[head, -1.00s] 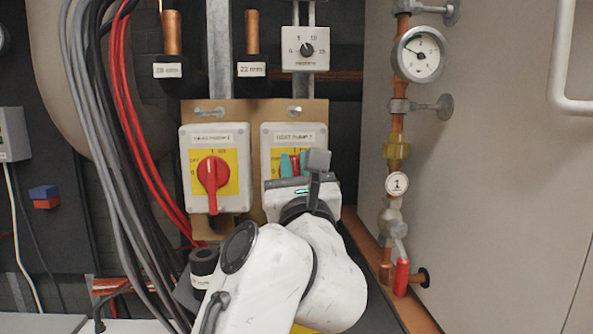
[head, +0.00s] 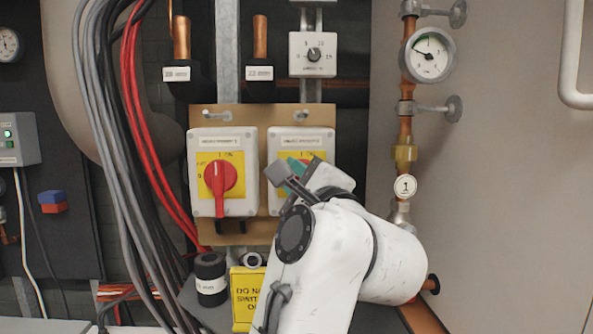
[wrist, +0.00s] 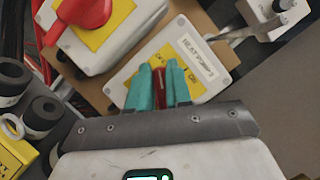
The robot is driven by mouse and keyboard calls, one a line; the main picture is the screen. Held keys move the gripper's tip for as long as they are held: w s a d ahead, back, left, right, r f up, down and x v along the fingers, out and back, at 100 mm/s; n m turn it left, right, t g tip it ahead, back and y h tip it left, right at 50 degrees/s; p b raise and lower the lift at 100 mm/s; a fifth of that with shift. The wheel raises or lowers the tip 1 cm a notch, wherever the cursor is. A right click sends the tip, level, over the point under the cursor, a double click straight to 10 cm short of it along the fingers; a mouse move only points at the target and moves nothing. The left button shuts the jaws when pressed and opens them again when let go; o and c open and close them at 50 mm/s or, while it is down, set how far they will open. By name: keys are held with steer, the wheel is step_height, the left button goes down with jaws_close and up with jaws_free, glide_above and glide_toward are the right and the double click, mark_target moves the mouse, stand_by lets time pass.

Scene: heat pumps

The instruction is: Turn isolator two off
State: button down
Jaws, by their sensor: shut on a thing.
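Isolator two is the right-hand grey box with a yellow plate, labelled as a heat pump (head: 322,142). It also shows in the wrist view (wrist: 207,62). Its red handle (wrist: 169,84) is between the teal fingers of my gripper (wrist: 165,88), which is shut on it. In the head view my gripper (head: 296,172) covers most of the handle, so its exact angle is hidden there. In the wrist view the gripper looks turned relative to the box. The left isolator (head: 221,178) has its red handle pointing down in the head view.
A dial box (head: 312,54) is above isolator two. A copper pipe with a gauge (head: 427,54) runs at the right. Black and red cables (head: 120,110) hang at the left. A yellow sign (head: 247,297) and a black roll (head: 210,279) are below the isolators.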

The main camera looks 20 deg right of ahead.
steer(key=shift+a+f+n+g+y+p, duration=0.15)
steer(key=shift+n+g+p, duration=0.3)
steer(key=shift+n, duration=0.6)
steer(key=shift+f+n+g+y+p, duration=0.3)
steer(key=shift+n+p, duration=0.2)
steer(key=shift+n, duration=0.6)
steer(key=shift+a+f+n+g+y+p, duration=0.15)
steer(key=shift+n+g+p, duration=0.35)
steer(key=shift+n, duration=0.55)
steer(key=shift+d, duration=0.1)
steer(key=c, duration=1)
jaws_free()
steer(key=shift+r, duration=0.1)
steer(key=shift+c, duration=0.2)
steer(key=s+b, duration=0.2)
steer(key=s, duration=0.8)
steer(key=shift+s+d, duration=0.35)
steer(key=shift+d, duration=0.05)
